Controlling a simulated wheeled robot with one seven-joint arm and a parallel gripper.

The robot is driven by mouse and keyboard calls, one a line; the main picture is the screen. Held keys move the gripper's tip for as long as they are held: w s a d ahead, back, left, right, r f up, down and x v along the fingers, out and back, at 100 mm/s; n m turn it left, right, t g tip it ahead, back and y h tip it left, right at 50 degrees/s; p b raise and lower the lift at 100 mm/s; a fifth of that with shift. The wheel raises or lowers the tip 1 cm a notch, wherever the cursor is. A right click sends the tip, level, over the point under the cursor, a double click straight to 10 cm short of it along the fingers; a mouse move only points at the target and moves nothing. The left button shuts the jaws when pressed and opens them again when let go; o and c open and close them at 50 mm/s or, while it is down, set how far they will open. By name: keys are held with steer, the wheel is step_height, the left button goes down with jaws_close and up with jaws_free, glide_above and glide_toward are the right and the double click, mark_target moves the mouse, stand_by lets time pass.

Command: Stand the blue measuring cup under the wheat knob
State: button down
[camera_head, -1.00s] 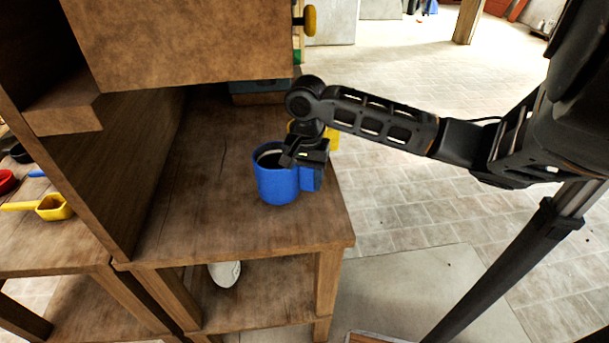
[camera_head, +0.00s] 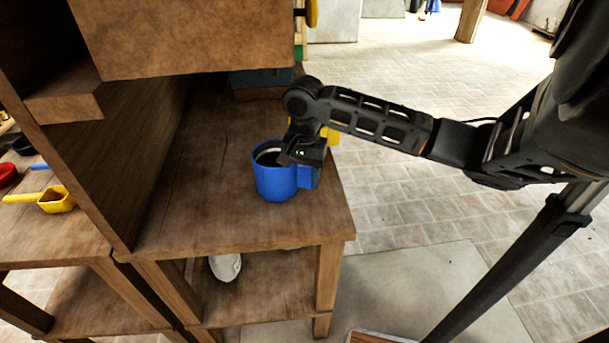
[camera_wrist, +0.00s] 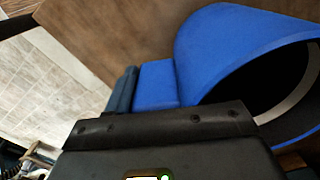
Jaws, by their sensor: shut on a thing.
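The blue measuring cup (camera_head: 273,182) stands upright, with its opening up, at the front part of the wooden table (camera_head: 200,225). It is at or just above the wood; I cannot tell if it touches. My gripper (camera_head: 308,165) is shut on the cup's handle at its right side. In the wrist view the cup (camera_wrist: 205,55) fills the right side, and its handle (camera_wrist: 155,85) meets my gripper (camera_wrist: 160,120). A yellow knob (camera_head: 312,12) is on the right side of the wooden cabinet (camera_head: 190,40) above; I cannot tell whether it is the wheat knob.
The cabinet overhangs the table's back and left, with a wooden side panel (camera_head: 125,150) on the left. A yellow scoop (camera_head: 55,200) and a red cup (camera_head: 7,175) lie on the left table. A white object (camera_head: 225,267) is on the lower shelf.

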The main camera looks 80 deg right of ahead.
steer(key=shift+c, duration=1.8)
jaws_free()
steer(key=shift+r, duration=0.1)
